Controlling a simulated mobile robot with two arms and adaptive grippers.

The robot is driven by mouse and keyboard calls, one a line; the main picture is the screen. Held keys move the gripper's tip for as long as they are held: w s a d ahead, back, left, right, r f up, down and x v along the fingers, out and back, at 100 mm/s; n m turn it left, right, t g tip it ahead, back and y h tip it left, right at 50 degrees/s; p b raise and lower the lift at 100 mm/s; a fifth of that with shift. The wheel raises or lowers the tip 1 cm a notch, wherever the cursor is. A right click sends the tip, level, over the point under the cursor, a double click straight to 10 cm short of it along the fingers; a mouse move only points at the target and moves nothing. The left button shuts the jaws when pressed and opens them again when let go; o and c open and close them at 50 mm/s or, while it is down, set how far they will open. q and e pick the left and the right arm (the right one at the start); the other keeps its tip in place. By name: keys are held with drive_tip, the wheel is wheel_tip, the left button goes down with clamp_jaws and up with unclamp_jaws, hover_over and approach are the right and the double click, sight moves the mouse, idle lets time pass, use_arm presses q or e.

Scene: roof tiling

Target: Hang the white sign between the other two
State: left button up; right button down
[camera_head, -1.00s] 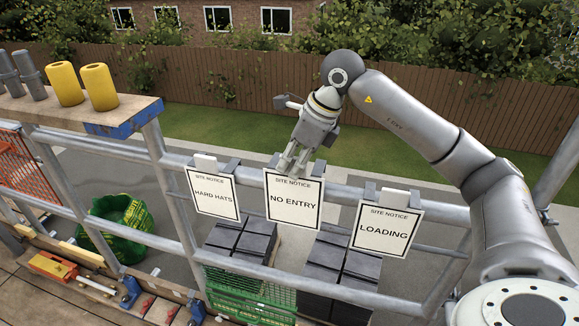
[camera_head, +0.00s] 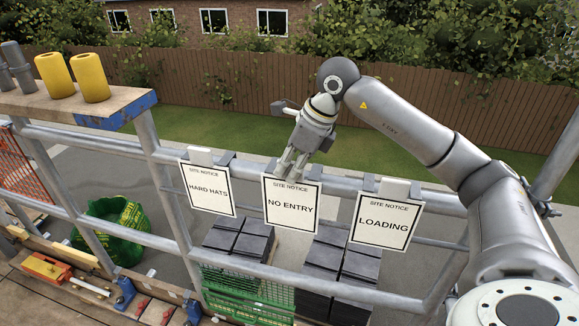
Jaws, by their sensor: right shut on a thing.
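The white NO ENTRY sign (camera_head: 291,212) is at the rail between the other two signs. My right gripper (camera_head: 290,172) is shut at its top edge, holding it from above. The white HARD HATS sign (camera_head: 208,192) hangs to its left and the white LOADING sign (camera_head: 385,224) hangs to its right, both from the top rail (camera_head: 340,184). The NO ENTRY sign covers the rail behind it, so I cannot tell whether its hooks rest on the rail. My left gripper is not in view.
A wooden shelf with yellow cylinders (camera_head: 90,78) and grey cylinders stands at the left. Dark stacked tiles (camera_head: 240,240) lie behind the rail. A green bag (camera_head: 115,228) is on the ground at left. Grass and a wooden fence lie beyond.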

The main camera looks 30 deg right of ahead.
drive_tip(key=c, duration=1.5)
unclamp_jaws()
drive_tip(key=shift+o, duration=0.2)
drive_tip(key=shift+r, duration=0.1)
